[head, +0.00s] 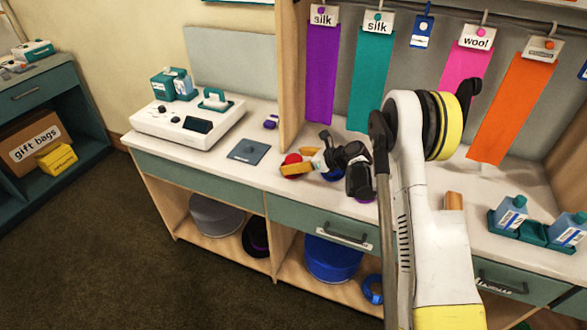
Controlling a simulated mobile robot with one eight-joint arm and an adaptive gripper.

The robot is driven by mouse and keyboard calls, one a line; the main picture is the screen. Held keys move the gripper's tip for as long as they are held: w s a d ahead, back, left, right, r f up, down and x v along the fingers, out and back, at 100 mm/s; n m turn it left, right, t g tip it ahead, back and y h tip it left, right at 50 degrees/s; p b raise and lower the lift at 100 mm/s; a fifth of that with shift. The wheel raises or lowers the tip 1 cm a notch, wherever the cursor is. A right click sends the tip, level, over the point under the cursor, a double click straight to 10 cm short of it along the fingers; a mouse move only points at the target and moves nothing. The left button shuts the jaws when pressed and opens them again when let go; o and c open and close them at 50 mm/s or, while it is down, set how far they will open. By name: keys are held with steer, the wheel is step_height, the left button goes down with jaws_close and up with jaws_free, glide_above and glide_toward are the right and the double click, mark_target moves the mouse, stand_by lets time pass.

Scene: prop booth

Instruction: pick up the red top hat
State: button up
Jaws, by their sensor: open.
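A small red rounded thing (292,159) sits on the white counter, left of my gripper. It may be the red top hat, but it is too small and too covered to tell its shape. A yellow-orange piece (297,169) lies in front of it and hides part of it. My gripper (319,154) is open, low over the counter and just right of the red thing. I cannot tell whether it touches anything there. My arm hides part of the counter to the right.
A blue item (332,175) and a purple one (365,200) show around my gripper. A white machine (190,121) and a grey pad (248,151) stand left. Coloured fabric strips (373,78) hang behind. Blue bottles (511,213) stand right.

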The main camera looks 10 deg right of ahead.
mark_target(294, 159)
steer(key=shift+w+a+f, duration=0.1)
steer(key=shift+w+a, duration=0.05)
steer(key=c, duration=1)
steer(key=shift+r, duration=0.2)
steer(key=shift+r, duration=0.2)
step_height(294, 159, up, 4)
steer(key=shift+f+p, duration=0.1)
steer(key=shift+p, duration=1)
steer(key=s+d+r+p, duration=0.1)
steer(key=d+r, duration=0.1)
steer(key=d, duration=0.1)
steer(key=d+r+p, duration=0.1)
steer(key=d+r, duration=0.1)
steer(key=d, duration=0.2)
steer(key=s+d+r+p, duration=0.1)
steer(key=d+r, duration=0.1)
steer(key=d, duration=0.2)
steer(key=shift+s+d+r, duration=0.25)
steer(key=shift+s+r, duration=0.05)
steer(key=shift+s, duration=0.05)
